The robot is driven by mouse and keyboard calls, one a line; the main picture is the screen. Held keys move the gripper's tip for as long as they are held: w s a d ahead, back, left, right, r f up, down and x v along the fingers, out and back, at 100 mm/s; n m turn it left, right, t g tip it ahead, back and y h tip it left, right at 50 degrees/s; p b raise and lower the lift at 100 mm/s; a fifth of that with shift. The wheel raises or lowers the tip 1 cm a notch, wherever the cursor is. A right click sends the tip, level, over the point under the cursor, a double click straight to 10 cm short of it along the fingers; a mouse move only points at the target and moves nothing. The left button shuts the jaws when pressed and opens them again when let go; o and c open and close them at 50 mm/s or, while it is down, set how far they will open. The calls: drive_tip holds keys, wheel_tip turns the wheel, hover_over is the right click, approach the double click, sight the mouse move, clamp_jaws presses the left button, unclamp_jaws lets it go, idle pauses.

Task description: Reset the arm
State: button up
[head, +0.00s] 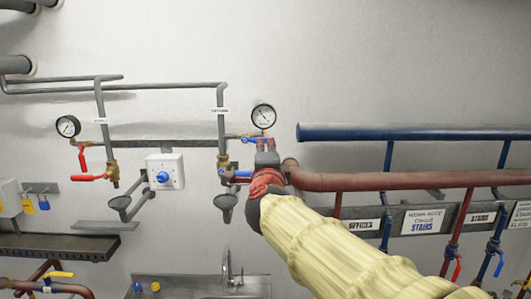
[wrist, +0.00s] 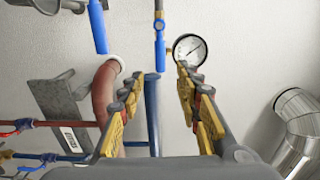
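My arm, in a cream sleeve, reaches up from the lower right in the head view. My gripper (head: 266,146) is in front of the wall pipes, just below a round pressure gauge (head: 263,116). In the wrist view my gripper (wrist: 158,82) is open, with its yellow and grey fingers spread apart. A blue valve handle (wrist: 160,50) shows in the gap near the fingertips; I see no finger closed on it. The gauge (wrist: 188,49) is beside the right fingertip. My gripper partly hides the pipes behind it in the head view.
A brass valve with a blue handle (head: 235,174) is close left of my gripper. A red pipe (head: 400,181) and a blue pipe (head: 410,133) run to the right. A sink (head: 200,287) is below. The upper wall is clear.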

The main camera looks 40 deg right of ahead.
idle(0.4)
drive_tip(key=s+a+f+n+g+y+b, duration=0.25)
drive_tip(key=a+f+n+y, duration=0.65)
drive_tip(key=a+f+n, duration=0.8)
drive_tip(key=s+a+f+n+g+b, duration=0.1)
drive_tip(key=s+f+b, duration=0.6)
drive_tip(key=f, duration=0.7)
drive_tip(key=s+a+f+n+g+b, duration=0.2)
drive_tip(key=s+f+b, duration=0.6)
drive_tip(key=f, duration=0.5)
drive_tip(key=s+a+f+n+g+y+b, duration=0.1)
drive_tip(key=s+a+f+n+g+b, duration=0.1)
drive_tip(key=s+f+n+g+b, duration=0.2)
drive_tip(key=s+f+b, duration=0.3)
drive_tip(key=f+b, duration=0.4)
drive_tip(key=f, duration=0.3)
drive_tip(key=shift+s+a+f+n, duration=0.15)
drive_tip(key=shift+s+f+n, duration=0.1)
drive_tip(key=shift+f+n, duration=0.05)
